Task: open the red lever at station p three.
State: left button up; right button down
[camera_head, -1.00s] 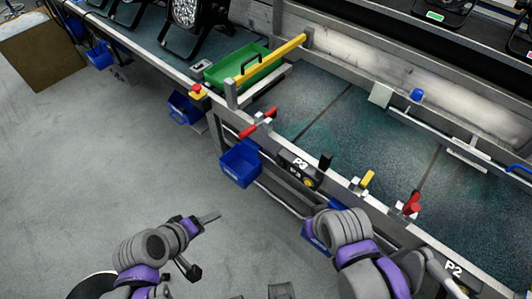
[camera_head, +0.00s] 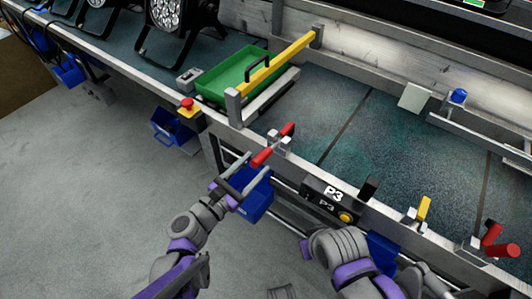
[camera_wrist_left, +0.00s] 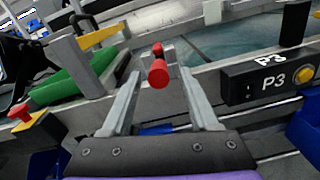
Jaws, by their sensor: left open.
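The red lever (camera_head: 287,130) at station P3 is a two-ended bar with red grips, mounted on the bench's front rail left of the P3 label (camera_head: 334,194). My left gripper (camera_head: 257,163) is open, with its fingers pointing up at the lever's near red grip. In the left wrist view the red lever (camera_wrist_left: 158,74) shows between the spread fingers (camera_wrist_left: 160,84), just beyond or level with their tips; contact cannot be told.
A yellow bar (camera_head: 275,62) crosses a green tray (camera_head: 222,87) behind the lever. A red button on a yellow box (camera_head: 187,106) is at left. Blue bins (camera_head: 257,201) hang under the rail. Another red lever (camera_head: 491,236) is at far right. The floor at left is clear.

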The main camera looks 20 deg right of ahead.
aim_at(268, 151)
pick_arm(q)
jog(key=x, duration=0.5)
jog(key=shift+w+d, duration=0.3)
jog(key=shift+w, duration=0.05)
grip_shut()
dwell(1.1)
